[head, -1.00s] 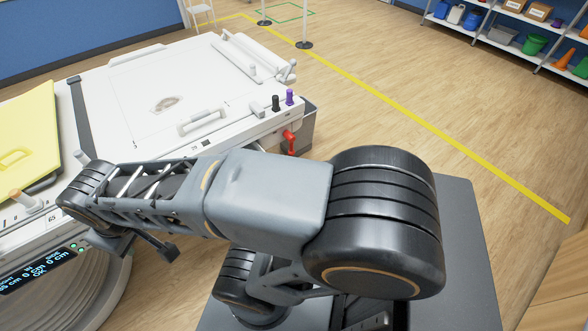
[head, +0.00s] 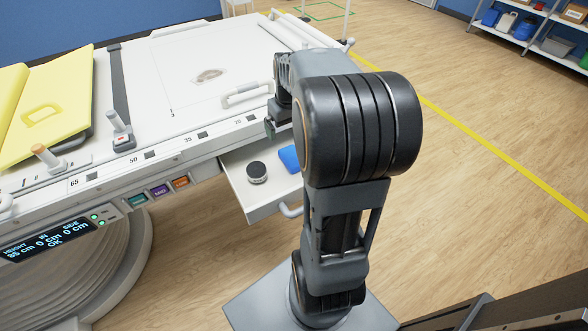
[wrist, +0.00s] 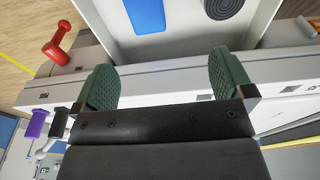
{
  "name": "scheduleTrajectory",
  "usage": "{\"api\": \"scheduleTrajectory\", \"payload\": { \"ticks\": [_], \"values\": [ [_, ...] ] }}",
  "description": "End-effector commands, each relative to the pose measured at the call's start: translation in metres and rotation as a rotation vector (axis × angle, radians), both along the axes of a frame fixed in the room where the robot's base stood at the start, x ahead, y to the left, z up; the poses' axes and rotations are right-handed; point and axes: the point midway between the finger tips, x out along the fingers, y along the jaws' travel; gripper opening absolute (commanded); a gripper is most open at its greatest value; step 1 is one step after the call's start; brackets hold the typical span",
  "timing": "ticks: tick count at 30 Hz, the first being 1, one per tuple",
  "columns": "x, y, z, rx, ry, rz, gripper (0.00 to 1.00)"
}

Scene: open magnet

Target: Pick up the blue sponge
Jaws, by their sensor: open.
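The blue sponge (head: 289,158) lies in a white open drawer (head: 240,197) under the table's front edge. My arm hides part of it in the head view. In the wrist view the blue sponge (wrist: 146,14) shows at the top edge, cut off by the frame. My gripper (wrist: 163,75) is open and empty, its green fingers apart at the table edge, with the sponge beyond them. In the head view, only a bit of a green finger (head: 269,126) shows.
The drawer has a handle (head: 291,211) in front. The white table (head: 170,85) carries a yellow pad (head: 40,115) and levers. A red knob (wrist: 57,47) shows in the wrist view.

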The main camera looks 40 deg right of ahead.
Motion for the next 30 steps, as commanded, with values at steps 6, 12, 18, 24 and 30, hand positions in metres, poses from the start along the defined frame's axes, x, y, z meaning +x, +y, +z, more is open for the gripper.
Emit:
{"api": "scheduleTrajectory", "payload": {
  "ticks": [6,12,18,24,30],
  "values": [
    [0.006,-0.029,-0.046,0.011,0.021,-0.017,0.99],
    [0.01,-0.029,-0.08,0.011,0.021,-0.015,0.99],
    [0.013,-0.029,-0.101,0.009,0.018,-0.015,0.99],
    [0.014,-0.029,-0.11,0.009,0.018,-0.015,0.99],
    [0.015,-0.03,-0.138,0.01,0.019,-0.015,0.99]
  ]
}}
